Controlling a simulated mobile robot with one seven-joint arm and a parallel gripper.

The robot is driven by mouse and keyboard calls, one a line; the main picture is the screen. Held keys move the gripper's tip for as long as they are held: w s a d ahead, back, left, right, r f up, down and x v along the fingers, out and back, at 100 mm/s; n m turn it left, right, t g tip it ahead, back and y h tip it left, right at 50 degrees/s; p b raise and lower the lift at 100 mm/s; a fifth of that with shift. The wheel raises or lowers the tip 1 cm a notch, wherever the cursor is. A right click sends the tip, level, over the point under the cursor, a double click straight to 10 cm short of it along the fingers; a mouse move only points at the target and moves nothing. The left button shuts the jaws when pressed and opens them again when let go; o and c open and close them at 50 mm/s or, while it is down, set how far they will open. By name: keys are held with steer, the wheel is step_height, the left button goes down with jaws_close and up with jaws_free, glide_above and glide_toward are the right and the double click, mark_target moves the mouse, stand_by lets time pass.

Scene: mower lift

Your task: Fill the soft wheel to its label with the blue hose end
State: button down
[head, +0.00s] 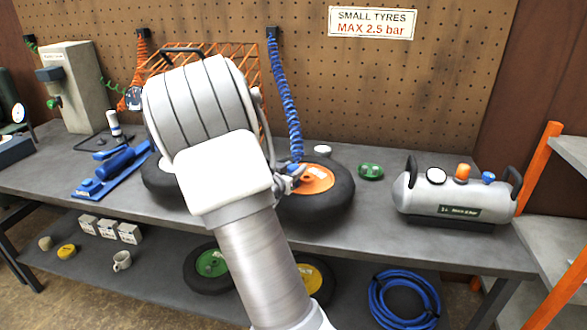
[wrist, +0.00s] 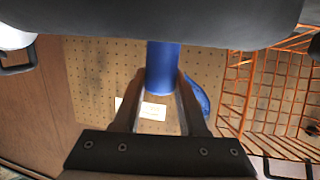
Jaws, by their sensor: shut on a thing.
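A black tyre with an orange hub (head: 316,181) lies on the bench, right of my arm. A small pale label shows on its hub, too small to read. The blue coiled hose (head: 286,95) hangs from the pegboard down to the left edge of this hub. My gripper (wrist: 162,85) is shut on the blue hose end (wrist: 162,65) in the wrist view. In the head view my arm mostly hides the gripper. A dark tyre edge (wrist: 150,22) crosses the top of the wrist view. I cannot tell whether the hose end touches the valve.
Another black tyre (head: 158,182) is partly behind my arm. A silver air tank (head: 450,197) stands at right, near a green gauge-like item (head: 371,171). A blue foot pump (head: 112,172) is at left. An orange wire basket (head: 240,62) hangs behind. A sign (head: 372,22) reads "SMALL TYRES MAX 2.5 bar".

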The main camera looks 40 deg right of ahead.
steer(key=shift+f, duration=0.1)
steer(key=c, duration=0.7)
jaws_free()
steer(key=shift+c, duration=0.2)
steer(key=p+v, duration=0.4)
steer(key=v, duration=0.7)
